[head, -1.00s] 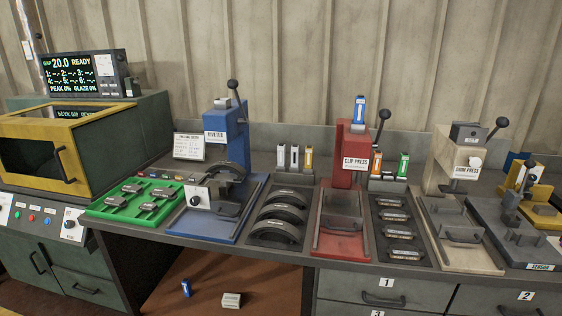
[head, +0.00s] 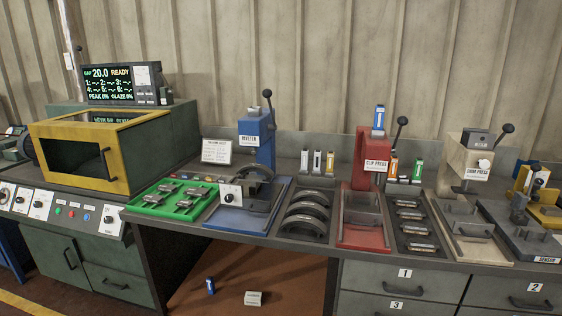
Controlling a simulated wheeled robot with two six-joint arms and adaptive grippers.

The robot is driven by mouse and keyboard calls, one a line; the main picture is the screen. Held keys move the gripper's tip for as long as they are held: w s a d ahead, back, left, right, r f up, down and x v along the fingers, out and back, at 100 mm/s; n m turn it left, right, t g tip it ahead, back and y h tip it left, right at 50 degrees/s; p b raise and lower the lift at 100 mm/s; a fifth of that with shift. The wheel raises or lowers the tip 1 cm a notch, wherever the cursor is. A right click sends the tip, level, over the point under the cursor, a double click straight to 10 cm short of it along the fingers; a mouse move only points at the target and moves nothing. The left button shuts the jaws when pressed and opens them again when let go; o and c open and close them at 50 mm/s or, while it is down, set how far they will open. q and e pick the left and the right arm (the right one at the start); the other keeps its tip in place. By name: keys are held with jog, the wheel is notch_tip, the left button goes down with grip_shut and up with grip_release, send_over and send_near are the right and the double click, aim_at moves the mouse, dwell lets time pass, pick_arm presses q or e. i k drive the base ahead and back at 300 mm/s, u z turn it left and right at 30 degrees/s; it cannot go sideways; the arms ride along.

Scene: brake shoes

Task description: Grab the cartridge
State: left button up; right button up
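Several small upright cartridge-like blocks are in the head view; which one is the cartridge I cannot tell. A blue one (head: 379,117) sits on top of the red clip press (head: 370,160). An orange one (head: 393,165) and a green one (head: 418,170) stand right of the clip press. A small blue one (head: 211,286) stands on the brown surface below the bench. Neither of my grippers is in view.
The blue riveter (head: 257,150) stands over a blue tray. A green tray (head: 150,209) holds several grey parts. A yellow-fronted oven (head: 85,158) is at left. A pale block (head: 253,298) lies below the bench. The beige shoe press (head: 470,165) is at right.

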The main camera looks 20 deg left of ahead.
aim_at(304, 153)
jog(key=u, duration=0.1)
jog(key=i, duration=0.9)
jog(key=z, duration=0.35)
